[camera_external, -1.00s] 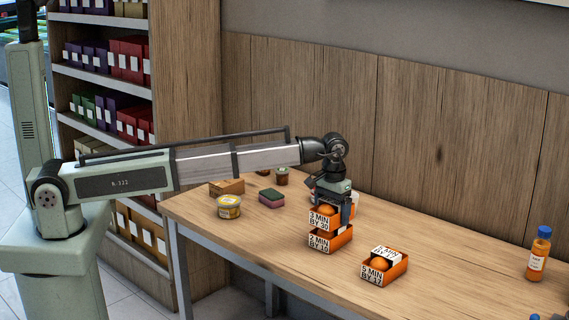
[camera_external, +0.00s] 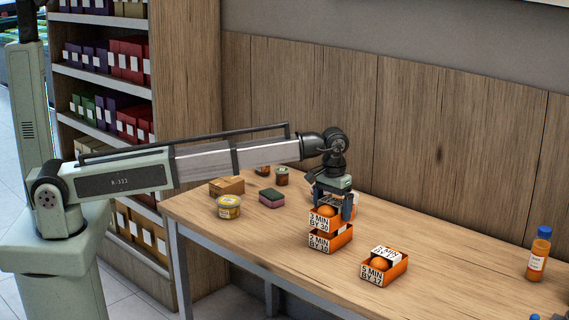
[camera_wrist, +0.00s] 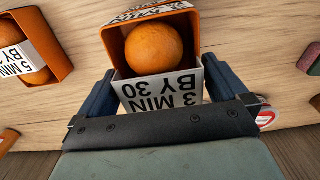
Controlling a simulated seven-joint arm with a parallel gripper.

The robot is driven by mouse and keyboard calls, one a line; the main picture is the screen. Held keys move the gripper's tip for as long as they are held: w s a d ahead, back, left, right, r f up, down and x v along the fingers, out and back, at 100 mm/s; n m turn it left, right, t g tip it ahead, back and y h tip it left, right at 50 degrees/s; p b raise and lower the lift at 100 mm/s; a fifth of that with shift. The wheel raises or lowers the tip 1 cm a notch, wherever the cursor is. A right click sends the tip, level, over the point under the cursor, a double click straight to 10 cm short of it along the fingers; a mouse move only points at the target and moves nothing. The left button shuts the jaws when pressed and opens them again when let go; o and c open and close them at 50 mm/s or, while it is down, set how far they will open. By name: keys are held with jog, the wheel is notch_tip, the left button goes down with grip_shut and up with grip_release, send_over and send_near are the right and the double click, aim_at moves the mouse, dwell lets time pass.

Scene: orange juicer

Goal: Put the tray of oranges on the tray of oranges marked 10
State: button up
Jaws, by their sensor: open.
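A tray of oranges labelled 3 MIN BY 30 (camera_external: 320,221) sits on top of the tray labelled 2 MIN BY 10 (camera_external: 322,244); the two look stacked and about upright. In the wrist view the 3 MIN BY 30 tray (camera_wrist: 160,92) shows an orange (camera_wrist: 153,50) inside it. My gripper (camera_external: 333,204) is open just above the top tray, its fingers on either side of it and apart from it. In the wrist view the open fingers (camera_wrist: 158,88) flank the tray's label. The inside of the lower tray is mostly hidden.
A third tray, marked 5 MIN BY 17 (camera_external: 371,277), stands to the right of the stack. A juice bottle (camera_external: 539,256) stands far right. A sponge (camera_external: 271,198), yellow tub (camera_external: 228,208) and brown box (camera_external: 227,186) lie to the left. Table room is free at right.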

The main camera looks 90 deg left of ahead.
aim_at(333, 201)
notch_tip(333, 201, up, 10)
jog(key=shift+r, duration=0.25)
